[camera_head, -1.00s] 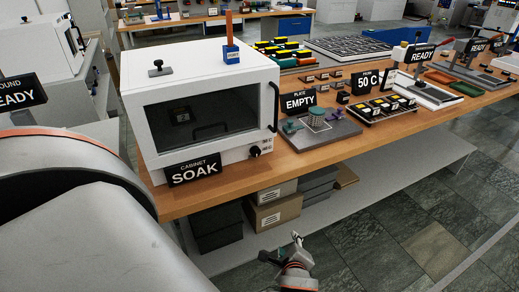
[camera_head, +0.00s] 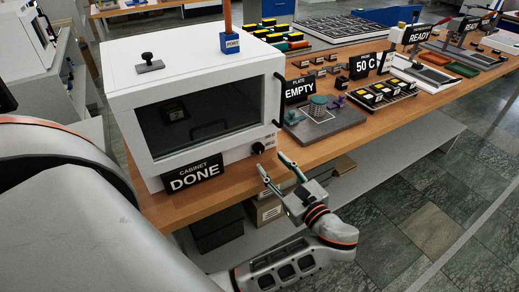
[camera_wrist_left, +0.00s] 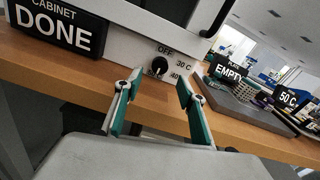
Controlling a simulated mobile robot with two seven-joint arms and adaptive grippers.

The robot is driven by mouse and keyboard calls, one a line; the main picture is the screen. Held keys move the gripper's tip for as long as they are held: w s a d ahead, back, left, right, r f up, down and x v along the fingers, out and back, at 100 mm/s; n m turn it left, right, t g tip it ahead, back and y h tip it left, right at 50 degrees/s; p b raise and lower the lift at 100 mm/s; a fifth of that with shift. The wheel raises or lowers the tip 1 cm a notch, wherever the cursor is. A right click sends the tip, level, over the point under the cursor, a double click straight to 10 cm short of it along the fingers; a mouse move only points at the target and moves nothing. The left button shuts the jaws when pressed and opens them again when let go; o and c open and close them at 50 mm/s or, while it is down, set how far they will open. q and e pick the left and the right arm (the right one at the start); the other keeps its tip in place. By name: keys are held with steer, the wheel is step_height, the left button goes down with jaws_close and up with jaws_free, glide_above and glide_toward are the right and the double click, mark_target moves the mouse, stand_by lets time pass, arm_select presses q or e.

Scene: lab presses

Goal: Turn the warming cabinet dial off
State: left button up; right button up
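The warming cabinet (camera_head: 190,62) is a white box with a dark window on the wooden bench, its door shut. Its small black dial (camera_head: 258,148) is at the lower right of the front. In the left wrist view the dial (camera_wrist_left: 159,67) has OFF above it and 30 C and 40 marks to its right; I cannot tell exactly where it points. The cabinet sign (camera_head: 194,175) reads DONE. My left gripper (camera_head: 273,162) is open and empty, just in front of and below the dial; its green-padded fingers (camera_wrist_left: 158,79) stand either side of it, apart from it. My right gripper is out of view.
Right of the dial, a grey plate (camera_head: 325,124) with an EMPTY sign (camera_head: 299,89) stands near the bench edge. The wooden bench edge (camera_wrist_left: 70,72) runs below the dial. A blue block with an orange stick (camera_head: 229,40) stands on the cabinet. Boxes sit on the shelf below.

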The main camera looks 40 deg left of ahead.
mark_target(260, 150)
arm_select(q)
steer(key=x, duration=0.7)
steer(key=c, duration=1.1)
